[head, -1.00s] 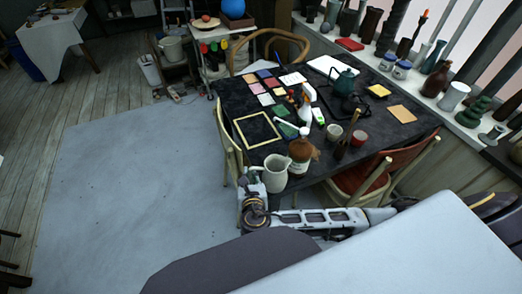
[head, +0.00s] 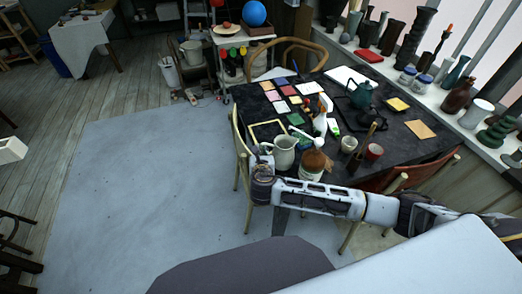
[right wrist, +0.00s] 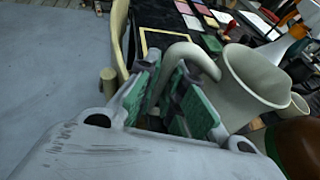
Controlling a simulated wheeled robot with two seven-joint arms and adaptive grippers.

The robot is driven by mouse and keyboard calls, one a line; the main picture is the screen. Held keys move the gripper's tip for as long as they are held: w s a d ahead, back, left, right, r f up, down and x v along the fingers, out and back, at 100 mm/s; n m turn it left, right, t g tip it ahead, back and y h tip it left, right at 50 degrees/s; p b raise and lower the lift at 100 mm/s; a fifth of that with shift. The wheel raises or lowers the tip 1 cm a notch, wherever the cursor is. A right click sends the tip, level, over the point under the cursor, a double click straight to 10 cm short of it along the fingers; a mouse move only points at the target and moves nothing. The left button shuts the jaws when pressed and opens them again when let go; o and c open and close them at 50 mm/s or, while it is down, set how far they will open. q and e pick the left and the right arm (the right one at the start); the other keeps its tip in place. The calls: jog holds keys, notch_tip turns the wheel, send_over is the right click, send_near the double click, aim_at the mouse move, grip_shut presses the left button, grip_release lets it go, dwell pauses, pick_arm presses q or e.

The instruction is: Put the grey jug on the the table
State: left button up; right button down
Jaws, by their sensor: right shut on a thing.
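The grey jug (head: 286,152) is pale and looks roughly upright at the near left corner of the dark table (head: 404,147). My right gripper (head: 264,160) is at the jug's left side in the head view. In the right wrist view, the green-padded fingers of my right gripper (right wrist: 182,98) are shut on the jug's curved handle; the jug's body (right wrist: 250,88) is to their right. The jug overlaps the table's near edge in the head view; I cannot tell whether its base touches the tabletop.
A brown-topped jar (head: 313,163) stands close to the right of the jug.

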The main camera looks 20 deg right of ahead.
jog(key=shift+w+d, duration=0.2)
jog(key=shift+w, duration=0.55)
pick_arm(q)
jog(key=shift+s+d, duration=0.1)
jog(key=shift+d, duration=0.35)
jog(key=shift+a, duration=0.15)
